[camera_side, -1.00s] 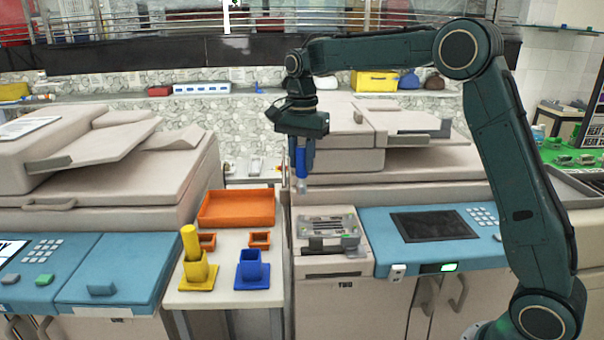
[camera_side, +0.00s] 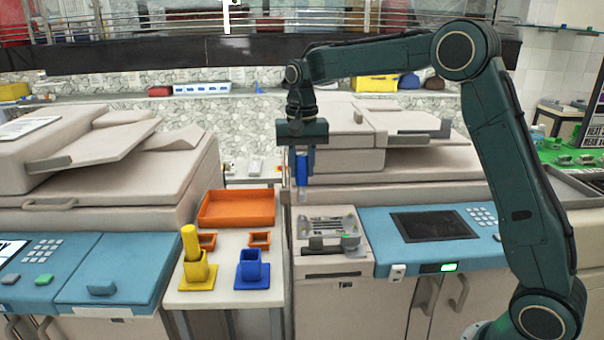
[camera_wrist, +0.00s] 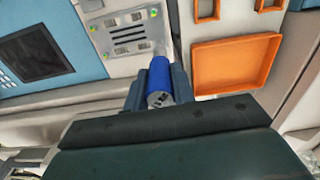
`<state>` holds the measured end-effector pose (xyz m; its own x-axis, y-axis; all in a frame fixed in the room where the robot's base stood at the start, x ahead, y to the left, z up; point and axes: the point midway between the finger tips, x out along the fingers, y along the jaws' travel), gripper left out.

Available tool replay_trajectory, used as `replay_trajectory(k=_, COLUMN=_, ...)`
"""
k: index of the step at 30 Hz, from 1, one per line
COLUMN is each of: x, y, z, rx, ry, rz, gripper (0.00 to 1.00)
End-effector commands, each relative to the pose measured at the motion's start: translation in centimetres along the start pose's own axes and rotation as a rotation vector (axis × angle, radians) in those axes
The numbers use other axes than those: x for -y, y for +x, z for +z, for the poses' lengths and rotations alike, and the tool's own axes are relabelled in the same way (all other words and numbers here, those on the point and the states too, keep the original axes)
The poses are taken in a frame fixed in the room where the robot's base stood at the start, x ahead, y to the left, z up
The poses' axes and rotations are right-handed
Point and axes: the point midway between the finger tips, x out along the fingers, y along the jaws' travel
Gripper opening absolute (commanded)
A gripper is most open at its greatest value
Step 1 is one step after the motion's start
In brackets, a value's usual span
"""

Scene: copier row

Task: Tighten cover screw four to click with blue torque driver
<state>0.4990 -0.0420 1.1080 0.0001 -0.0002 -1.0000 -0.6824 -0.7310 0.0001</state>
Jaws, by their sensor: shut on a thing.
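My gripper (camera_side: 302,172) is shut on the blue torque driver (camera_side: 301,163), which hangs upright in the air. In the wrist view, the driver's blue handle (camera_wrist: 160,77) sits between the fingers, with its grey end towards me. The light-grey cover (camera_side: 328,224) lies on top of the copier front, below and slightly right of the driver. In the wrist view, the cover (camera_wrist: 120,18) shows slots and small green and yellow marks near its corners. The driver is apart from the cover. The screw heads are too small to tell apart.
An empty blue holder (camera_side: 252,280) and a yellow holder (camera_side: 198,282) with a yellow driver (camera_side: 190,242) stand on the side table. Behind them are an orange tray (camera_side: 236,222) and small orange boxes. A control panel with a dark screen (camera_side: 433,225) lies right of the cover.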

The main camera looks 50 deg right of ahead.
Motion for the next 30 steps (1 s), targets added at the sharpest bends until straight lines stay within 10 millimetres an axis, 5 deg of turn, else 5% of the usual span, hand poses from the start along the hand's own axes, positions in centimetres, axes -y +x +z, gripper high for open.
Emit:
replay_trajectory(k=15, x=0.0, y=3.3, z=0.0, rx=0.001, ry=0.002, rz=0.001, gripper=0.0)
replay_trajectory(k=30, x=0.0, y=3.7, z=0.0, rx=-0.001, ry=0.002, rz=0.0, gripper=0.0)
